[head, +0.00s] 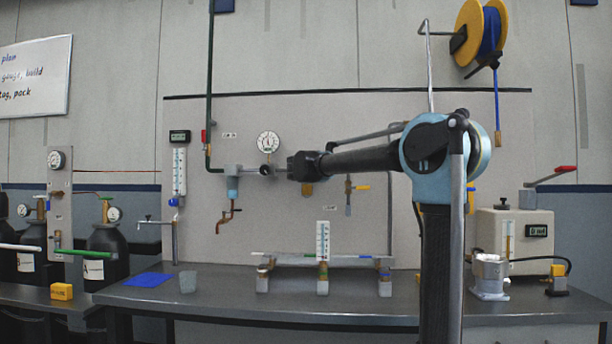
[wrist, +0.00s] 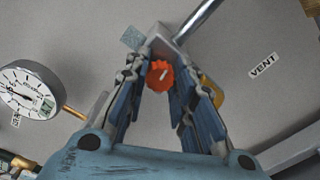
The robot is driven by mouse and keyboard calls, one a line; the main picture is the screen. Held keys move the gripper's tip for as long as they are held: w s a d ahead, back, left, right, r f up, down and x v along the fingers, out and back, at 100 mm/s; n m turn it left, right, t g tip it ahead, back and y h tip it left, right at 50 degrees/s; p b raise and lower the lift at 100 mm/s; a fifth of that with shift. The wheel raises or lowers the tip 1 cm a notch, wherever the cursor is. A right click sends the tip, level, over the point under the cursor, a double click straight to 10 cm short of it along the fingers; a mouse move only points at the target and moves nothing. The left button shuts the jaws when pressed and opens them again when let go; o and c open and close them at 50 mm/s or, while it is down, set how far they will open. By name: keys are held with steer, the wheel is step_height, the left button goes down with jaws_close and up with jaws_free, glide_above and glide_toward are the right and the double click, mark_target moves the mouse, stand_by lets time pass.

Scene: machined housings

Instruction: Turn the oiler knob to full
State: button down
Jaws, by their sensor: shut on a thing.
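The orange-red oiler knob (wrist: 160,75) shows in the wrist view, between my two fingers, with a short white line on its face. The line slants, its upper end leaning right. My gripper (wrist: 163,65) is shut on the knob, one finger on each side. In the head view my gripper (head: 298,168) reaches left to the pipework on the grey panel and hides the knob. I see no scale marks around the knob.
A round dial gauge (head: 268,142) is on the panel left of my gripper; it shows in the wrist view (wrist: 24,92) too. A VENT label (wrist: 263,65) is at right. A copper tap (head: 228,217) hangs below left. A rail fixture (head: 343,261) stands on the bench.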

steer(key=shift+f+m, duration=0.2)
steer(key=shift+m, duration=9.9)
steer(key=shift+r, duration=0.1)
steer(key=c, duration=1.3)
jaws_free()
steer(key=shift+c, duration=0.2)
steer(key=s, duration=1.2)
steer(key=shift+a, duration=0.15)
